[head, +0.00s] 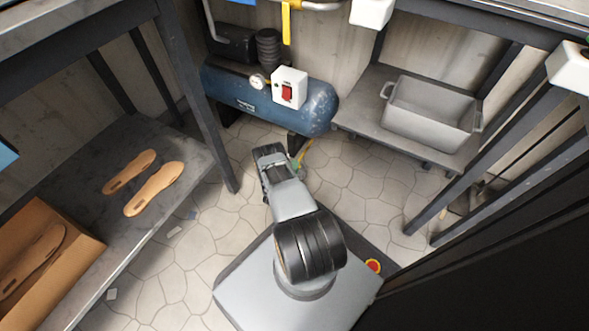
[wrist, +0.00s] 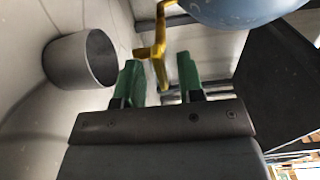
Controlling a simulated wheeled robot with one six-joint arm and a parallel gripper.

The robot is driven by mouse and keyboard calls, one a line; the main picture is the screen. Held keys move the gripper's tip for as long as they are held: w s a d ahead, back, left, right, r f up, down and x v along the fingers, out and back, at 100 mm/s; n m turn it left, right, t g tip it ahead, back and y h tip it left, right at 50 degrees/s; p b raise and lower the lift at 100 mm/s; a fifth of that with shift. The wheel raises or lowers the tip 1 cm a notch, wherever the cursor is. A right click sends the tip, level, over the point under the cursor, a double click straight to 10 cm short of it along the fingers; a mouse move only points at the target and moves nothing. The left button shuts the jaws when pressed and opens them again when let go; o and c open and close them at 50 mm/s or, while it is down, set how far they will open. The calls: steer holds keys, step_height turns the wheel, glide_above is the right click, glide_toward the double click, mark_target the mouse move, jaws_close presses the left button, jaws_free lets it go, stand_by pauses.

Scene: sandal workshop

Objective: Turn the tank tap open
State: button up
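The blue tank (head: 240,95) lies on its side against the back wall. Its rounded underside (wrist: 245,10) fills the top right of the wrist view. A yellow tap (wrist: 159,50) hangs below the tank, with its lower end in the gap between my fingers. A bit of yellow shows in the head view (head: 306,150), just beyond my gripper. My gripper (wrist: 160,78) is open, with one green fingertip on each side of the tap and visible gaps to it. In the head view my wrist hides most of the fingers.
The tank carries a white box with a red switch (head: 288,90). Another yellow lever (head: 286,22) sits on the wall pipe above. A grey tub (head: 430,115) stands on the low right shelf. A grey cylinder (wrist: 82,62) is left of my fingers. Sandal soles (head: 153,190) lie on the left bench.

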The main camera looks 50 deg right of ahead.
steer(key=shift+d, duration=0.2)
steer(key=shift+c, duration=0.4)
jaws_close()
steer(key=shift+n, duration=8.9)
